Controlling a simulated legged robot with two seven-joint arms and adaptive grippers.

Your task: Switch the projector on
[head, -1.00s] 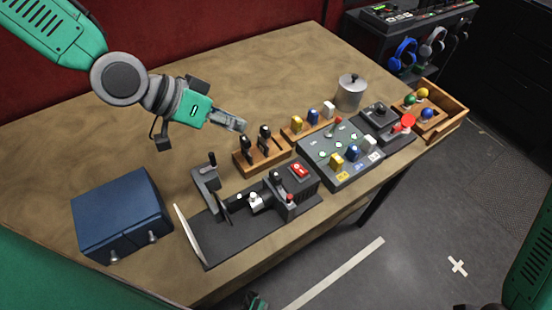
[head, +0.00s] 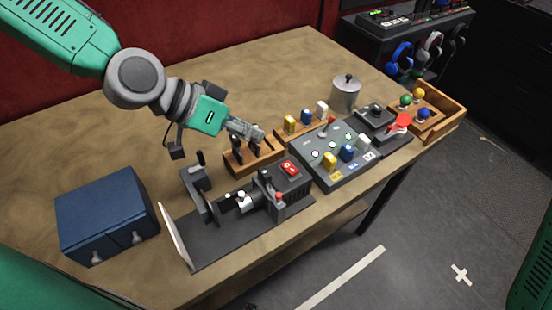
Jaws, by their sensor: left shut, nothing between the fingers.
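The projector (head: 222,237) looks to be the dark device along the table's front edge, with a pale upright screen (head: 176,238) at its left end and a lens (head: 246,202) in the middle. A red rocker switch (head: 290,168) sits on top of its right-hand block. My left gripper (head: 260,134) is shut and empty. It is above the wooden rack of dark-handled tools and partly hides them. Its tips are up and left of the red switch, apart from it. My right gripper is not in view.
A wooden rack (head: 264,161) stands behind the projector. To the right are a grey button panel (head: 318,172), a metal pot (head: 345,93), a box with a red knob (head: 390,130) and a wooden tray (head: 455,115) with coloured balls. A blue cabinet (head: 105,215) stands left.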

